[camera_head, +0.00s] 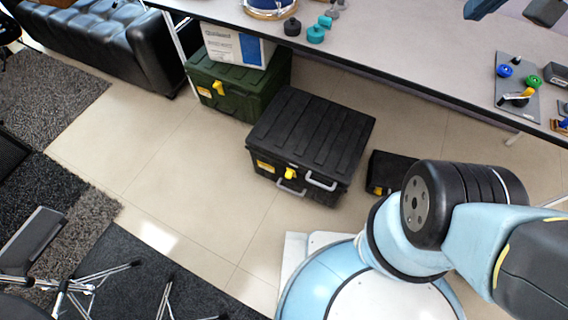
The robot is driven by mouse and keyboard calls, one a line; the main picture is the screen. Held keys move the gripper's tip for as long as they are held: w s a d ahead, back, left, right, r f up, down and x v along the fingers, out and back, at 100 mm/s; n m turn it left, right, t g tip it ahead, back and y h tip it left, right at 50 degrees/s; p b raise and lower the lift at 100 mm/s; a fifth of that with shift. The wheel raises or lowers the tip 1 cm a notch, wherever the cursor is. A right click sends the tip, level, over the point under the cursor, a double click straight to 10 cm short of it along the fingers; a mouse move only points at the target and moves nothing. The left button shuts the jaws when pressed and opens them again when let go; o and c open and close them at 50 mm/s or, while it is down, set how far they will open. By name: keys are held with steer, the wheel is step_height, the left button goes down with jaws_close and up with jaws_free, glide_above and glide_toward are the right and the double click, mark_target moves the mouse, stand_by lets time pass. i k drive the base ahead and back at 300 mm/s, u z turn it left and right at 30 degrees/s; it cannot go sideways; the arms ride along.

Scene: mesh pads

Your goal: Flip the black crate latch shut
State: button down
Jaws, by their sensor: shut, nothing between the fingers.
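The black crate (312,130) stands on the tiled floor near the middle of the view, with its ribbed lid down. Its front faces toward me and carries a yellow latch (290,173), a yellow label (265,166) and grey handle-like bars, one at the front right (320,183) and one lower down (291,190). The latch is too small to tell whether it is flipped up or down. Part of my arm (430,205) shows at the lower right, to the right of and nearer than the crate. My gripper is not in view.
A green crate (225,90) with a white-and-blue box (235,45) on top stands behind left. A small black case (390,172) lies right of the black crate. A long table (420,60) runs above and behind. The floor left of the crate is clear.

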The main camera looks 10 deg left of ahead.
mark_target(290, 172)
steer(key=u, duration=0.4)
steer(key=k, duration=1.25)
steer(key=z, duration=0.4)
steer(key=i, duration=1)
steer(key=u, duration=0.1)
